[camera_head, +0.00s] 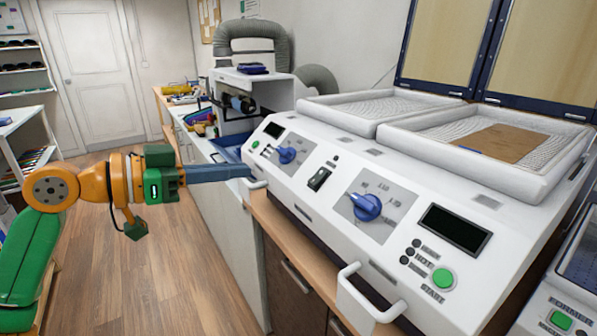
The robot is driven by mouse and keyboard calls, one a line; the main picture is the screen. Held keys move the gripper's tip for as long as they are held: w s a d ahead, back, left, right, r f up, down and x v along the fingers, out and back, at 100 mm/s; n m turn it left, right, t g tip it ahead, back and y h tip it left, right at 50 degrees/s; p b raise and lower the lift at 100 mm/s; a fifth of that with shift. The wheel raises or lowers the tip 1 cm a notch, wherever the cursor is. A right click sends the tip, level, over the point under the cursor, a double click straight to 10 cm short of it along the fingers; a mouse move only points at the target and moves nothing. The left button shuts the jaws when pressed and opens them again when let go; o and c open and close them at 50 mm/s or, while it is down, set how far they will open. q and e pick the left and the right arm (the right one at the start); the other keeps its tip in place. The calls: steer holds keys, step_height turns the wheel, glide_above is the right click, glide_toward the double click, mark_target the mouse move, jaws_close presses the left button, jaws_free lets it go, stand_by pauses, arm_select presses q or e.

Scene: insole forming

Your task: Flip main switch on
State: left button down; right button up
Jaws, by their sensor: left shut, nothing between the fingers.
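A white forming machine (470,199) stands on the wooden counter, with its sloped control panel facing me. A black rocker switch (319,179) sits in the middle of the panel, between two blue knobs; I take it for the main switch, but its label is not legible and I cannot tell its position. My left gripper (248,172) reaches in from the left with its fingers shut and empty. Its tips are at the panel's left front edge, left of the rocker switch and apart from it. My right gripper is not in view.
The left knob (287,155) and right knob (368,207) flank the switch. A green start button (442,277) and dark display (455,229) are at right. White handles (358,292) stick out in front. Open floor (165,260) lies at left.

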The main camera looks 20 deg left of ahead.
arm_select(q)
steer(key=s, duration=0.1)
steer(key=p, duration=0.6)
glide_toward(316, 178)
step_height(316, 178, up, 3)
steer(key=w+d, duration=0.2)
steer(key=w+f, duration=0.1)
steer(key=w+d+f, duration=0.1)
steer(key=f, duration=0.1)
steer(key=shift+w+d+f+p, duration=0.1)
steer(key=shift+w+d+p, duration=0.05)
steer(key=shift+p, duration=0.25)
steer(key=shift+w+f, duration=0.2)
steer(key=shift+f, duration=0.2)
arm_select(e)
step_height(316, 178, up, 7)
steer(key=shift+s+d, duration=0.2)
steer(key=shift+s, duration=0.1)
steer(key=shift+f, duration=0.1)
